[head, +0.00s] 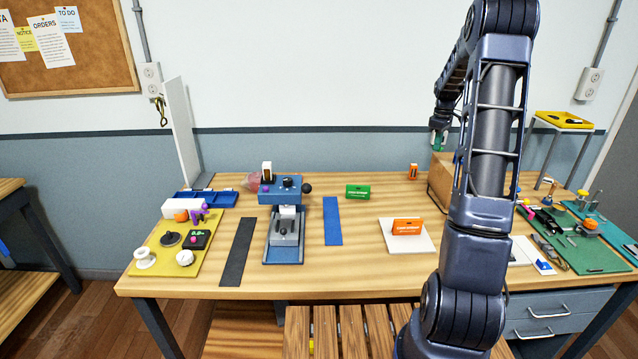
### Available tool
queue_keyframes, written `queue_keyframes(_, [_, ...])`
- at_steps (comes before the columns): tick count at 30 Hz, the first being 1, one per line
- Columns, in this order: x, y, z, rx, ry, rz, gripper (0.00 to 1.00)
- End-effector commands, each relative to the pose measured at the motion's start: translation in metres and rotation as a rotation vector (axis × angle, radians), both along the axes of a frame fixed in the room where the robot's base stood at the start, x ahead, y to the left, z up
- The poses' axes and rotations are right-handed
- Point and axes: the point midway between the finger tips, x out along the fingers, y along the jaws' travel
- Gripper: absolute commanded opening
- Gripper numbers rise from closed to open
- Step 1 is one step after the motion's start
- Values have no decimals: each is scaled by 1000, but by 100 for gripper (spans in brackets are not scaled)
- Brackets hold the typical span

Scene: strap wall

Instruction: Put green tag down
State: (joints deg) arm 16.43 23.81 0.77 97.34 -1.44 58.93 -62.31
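A green tag (358,191) with printed lettering stands on the wooden table, right of the blue press and just beyond the blue strip. My gripper (437,142) is at the far end of my arm, raised above the back right of the table near the wall, well apart from this tag. A small green patch shows at the gripper's tip. It is too small to tell whether it is a finger or something held, or whether the fingers are open.
An orange tag (407,227) stands on a white pad (395,245). A blue strip (333,222) and dark strip (237,252) lie either side of the blue press (285,258). A wooden box (441,178) is below my gripper.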

Motion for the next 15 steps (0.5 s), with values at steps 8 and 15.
queue_keyframes(8, [62,110,-2,2,0,206,0])
queue_keyframes(15, [96,210,-5,5,0,372,0])
